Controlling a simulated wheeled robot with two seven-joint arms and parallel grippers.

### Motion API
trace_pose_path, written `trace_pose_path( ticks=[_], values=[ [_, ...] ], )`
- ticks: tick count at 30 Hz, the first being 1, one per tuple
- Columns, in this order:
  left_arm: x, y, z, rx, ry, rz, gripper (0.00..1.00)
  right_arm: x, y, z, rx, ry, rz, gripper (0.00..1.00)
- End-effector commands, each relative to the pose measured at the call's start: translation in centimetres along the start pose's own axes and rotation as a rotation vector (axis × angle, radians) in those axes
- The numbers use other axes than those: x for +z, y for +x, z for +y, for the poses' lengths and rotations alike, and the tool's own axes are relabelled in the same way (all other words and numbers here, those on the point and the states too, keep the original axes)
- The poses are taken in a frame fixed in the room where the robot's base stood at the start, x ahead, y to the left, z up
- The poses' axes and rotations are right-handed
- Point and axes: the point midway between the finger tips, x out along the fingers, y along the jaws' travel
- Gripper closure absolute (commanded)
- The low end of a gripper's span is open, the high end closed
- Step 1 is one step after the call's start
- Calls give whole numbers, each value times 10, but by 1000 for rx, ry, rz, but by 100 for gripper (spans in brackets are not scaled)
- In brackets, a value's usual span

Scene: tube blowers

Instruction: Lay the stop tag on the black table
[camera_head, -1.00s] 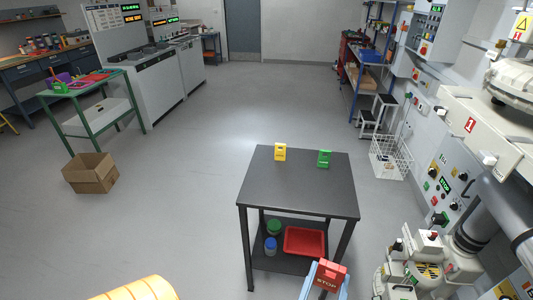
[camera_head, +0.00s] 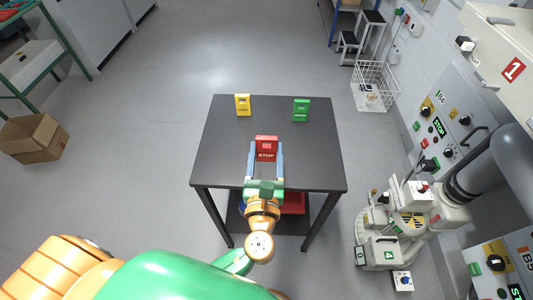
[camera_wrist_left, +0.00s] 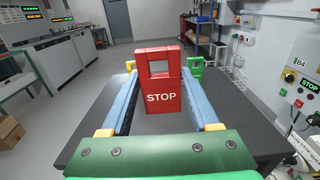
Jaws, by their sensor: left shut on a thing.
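The red stop tag (camera_head: 266,148), marked STOP, is held between the blue fingers of my left gripper (camera_head: 265,160). It also shows upright in the left wrist view (camera_wrist_left: 161,82), with a finger on each side. My left gripper is shut on it. In the head view the tag appears over the near middle of the black table (camera_head: 220,160); I cannot tell whether it touches the top. A yellow tag (camera_head: 243,105) and a green tag (camera_head: 301,110) stand on the table's far part. My right gripper is not in view.
A red tray (camera_head: 293,203) sits on the table's lower shelf. A white machine with valves (camera_head: 405,225) and a control panel stand to the right. A wire basket (camera_head: 375,87) and a cardboard box (camera_head: 33,138) are on the floor. The tabletop's left and right sides are clear.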

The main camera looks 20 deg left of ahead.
Motion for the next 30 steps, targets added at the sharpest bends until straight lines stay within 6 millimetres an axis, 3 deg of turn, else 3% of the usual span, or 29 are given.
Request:
trace_pose_path(
  ticks=[1, 3, 11, 16, 26, 27, 30],
  values=[
    [-24, 15, -1, 1, -1, -5, 91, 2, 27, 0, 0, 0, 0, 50],
    [-44, 29, -2, 1, -2, -3, 91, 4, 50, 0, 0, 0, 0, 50],
    [-65, 54, -4, 0, 1, -1, 91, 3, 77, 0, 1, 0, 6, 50],
    [-100, 57, -4, -1, 0, 0, 91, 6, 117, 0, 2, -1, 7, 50],
    [-96, 57, -4, 0, 1, 2, 91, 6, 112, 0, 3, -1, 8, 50],
    [-97, 57, -4, -1, 2, 2, 36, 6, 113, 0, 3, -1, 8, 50],
    [-96, 57, -4, 0, 1, 2, 9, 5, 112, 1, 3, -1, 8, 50]
  ],
)
